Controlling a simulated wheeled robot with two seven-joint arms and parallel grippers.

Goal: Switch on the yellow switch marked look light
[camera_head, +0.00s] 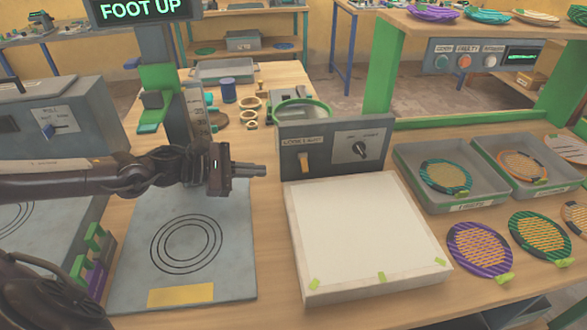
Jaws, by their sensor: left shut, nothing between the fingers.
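The yellow switch (304,161) sits on the left part of a grey control box (330,178), under a small label that is hard to read but appears to say look light. The box stands at the back edge of a white panel (365,235). My left gripper (258,170) is shut and empty, with its fingers pointing right toward the switch. A gap shows between the fingertips and the box's left side. My right gripper is not in view.
A black dial (361,148) is on the same box, right of the switch. A grey plate with rings (190,275) lies below my left arm. Trays (455,203) and patterned discs (480,248) fill the right. A press column with a FOOT UP display (140,10) rises behind my arm.

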